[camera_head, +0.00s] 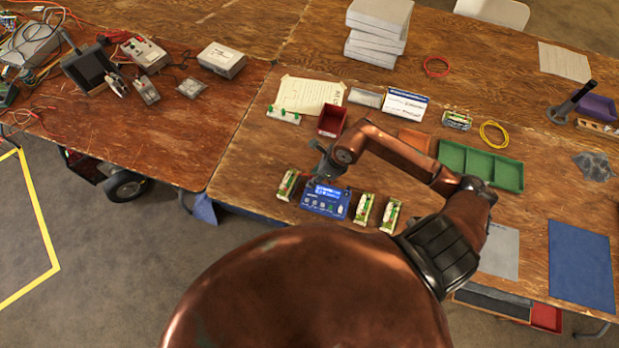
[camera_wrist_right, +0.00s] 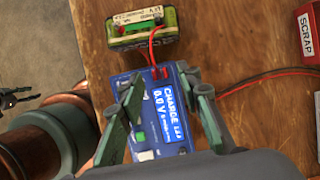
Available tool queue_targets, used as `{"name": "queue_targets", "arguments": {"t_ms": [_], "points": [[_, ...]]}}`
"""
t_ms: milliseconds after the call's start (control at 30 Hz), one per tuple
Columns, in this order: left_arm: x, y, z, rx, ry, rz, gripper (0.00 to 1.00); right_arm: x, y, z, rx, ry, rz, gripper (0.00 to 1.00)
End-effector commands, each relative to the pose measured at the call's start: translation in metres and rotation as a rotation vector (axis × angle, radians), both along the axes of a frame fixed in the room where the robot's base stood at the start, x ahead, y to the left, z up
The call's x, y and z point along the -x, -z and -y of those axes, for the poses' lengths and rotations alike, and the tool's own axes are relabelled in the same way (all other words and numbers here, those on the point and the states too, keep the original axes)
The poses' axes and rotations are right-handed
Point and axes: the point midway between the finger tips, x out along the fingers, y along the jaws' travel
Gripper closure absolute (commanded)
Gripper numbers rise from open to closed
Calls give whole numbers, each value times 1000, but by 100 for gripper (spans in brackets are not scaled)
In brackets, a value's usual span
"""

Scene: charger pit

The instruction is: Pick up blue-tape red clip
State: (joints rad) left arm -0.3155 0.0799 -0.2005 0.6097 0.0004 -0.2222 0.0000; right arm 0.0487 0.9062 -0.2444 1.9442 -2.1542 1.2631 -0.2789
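No clip with blue tape is clearly discernible. In the right wrist view, small red connectors (camera_wrist_right: 160,72) sit at the blue charger's edge, with a red lead running toward a green-and-white battery pack (camera_wrist_right: 141,27); blue tape on them cannot be made out. The blue charger (camera_wrist_right: 158,113) has a lit display and lies below my right gripper (camera_wrist_right: 157,76). The gripper's fingers are spread, one on each side of the connectors, with nothing visibly gripped. In the head view the right gripper (camera_head: 328,166) is just above the charger (camera_head: 326,202).
Battery packs (camera_head: 363,209) stand right of the charger; another (camera_head: 287,184) stands left. A red bin (camera_head: 332,121) is behind it, labelled SCRAP (camera_wrist_right: 311,30) in the wrist view. A green tray (camera_head: 481,167) lies right. The table's front edge is close.

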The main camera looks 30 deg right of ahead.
Motion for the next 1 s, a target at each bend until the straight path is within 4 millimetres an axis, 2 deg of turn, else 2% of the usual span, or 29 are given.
{"name": "queue_targets", "arguments": {"t_ms": [133, 300, 500, 733, 933, 1000], "points": [[-19, -3, 0, 1, 5, 24, 60, -8, 19, -5, -4, 1, 1, 68], [-38, -4, 1, 3, 9, 49, 60, -12, 28, -8, 0, -2, 1, 68], [-32, -4, 1, 2, 7, 41, 60, -12, 28, -8, 0, -4, 2, 70], [-16, -3, 0, 0, 3, 21, 60, -12, 28, -8, 0, -4, 1, 85], [-16, -3, 0, 0, 3, 20, 60, -12, 28, -8, 0, -4, 2, 99], [-17, -3, 0, 0, 3, 21, 60, -12, 28, -8, 0, -4, 2, 100]]}}
